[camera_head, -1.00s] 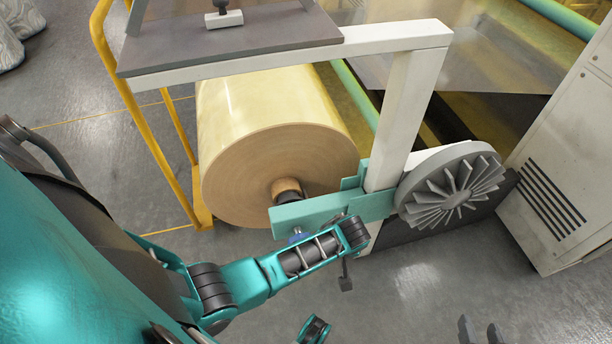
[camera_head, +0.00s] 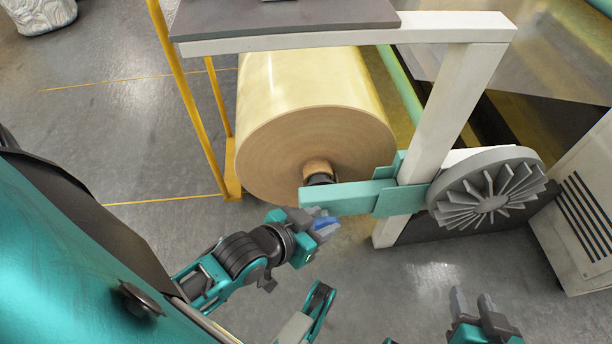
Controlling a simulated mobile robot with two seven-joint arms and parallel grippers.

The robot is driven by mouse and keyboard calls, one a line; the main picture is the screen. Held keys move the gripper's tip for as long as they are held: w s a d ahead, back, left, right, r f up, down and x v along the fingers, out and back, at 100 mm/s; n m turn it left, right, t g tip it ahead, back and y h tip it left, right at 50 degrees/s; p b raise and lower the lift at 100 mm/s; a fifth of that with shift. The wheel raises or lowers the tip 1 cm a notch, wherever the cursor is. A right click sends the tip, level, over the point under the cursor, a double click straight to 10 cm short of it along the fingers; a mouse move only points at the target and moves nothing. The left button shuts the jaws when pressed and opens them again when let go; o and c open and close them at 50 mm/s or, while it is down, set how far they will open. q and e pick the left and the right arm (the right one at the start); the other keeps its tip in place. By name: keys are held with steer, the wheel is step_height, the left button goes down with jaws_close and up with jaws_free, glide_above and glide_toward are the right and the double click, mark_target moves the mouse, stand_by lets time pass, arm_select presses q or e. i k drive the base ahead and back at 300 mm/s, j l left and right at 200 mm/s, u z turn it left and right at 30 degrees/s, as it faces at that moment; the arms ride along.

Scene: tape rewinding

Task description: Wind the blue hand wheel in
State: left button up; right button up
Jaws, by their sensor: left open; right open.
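The blue hand wheel (camera_head: 326,224) is a small blue part just below the near end of the teal bar (camera_head: 348,197), mostly hidden by my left gripper. My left gripper (camera_head: 315,219) comes in from the left and is open, with its grey fingers right at the wheel. I cannot tell whether they touch it. My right gripper (camera_head: 472,301) is open and empty at the lower right, over the floor and well apart from the wheel.
A large tan film roll (camera_head: 310,150) sits behind the teal bar. A white frame post (camera_head: 450,120) and a grey finned disc (camera_head: 490,195) stand to the right. A yellow rail (camera_head: 185,90) is at the left. A white cabinet (camera_head: 580,205) stands far right.

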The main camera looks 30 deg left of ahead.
mark_target(325, 221)
steer(key=i+l+u, duration=0.1)
steer(key=l+u, duration=0.15)
steer(key=u, duration=0.25)
steer(key=i+l+u, duration=0.1)
steer(key=l+u, duration=0.25)
steer(key=u, duration=0.15)
steer(key=l+u, duration=0.35)
steer(key=l, duration=1.6)
steer(key=k+u, duration=0.05)
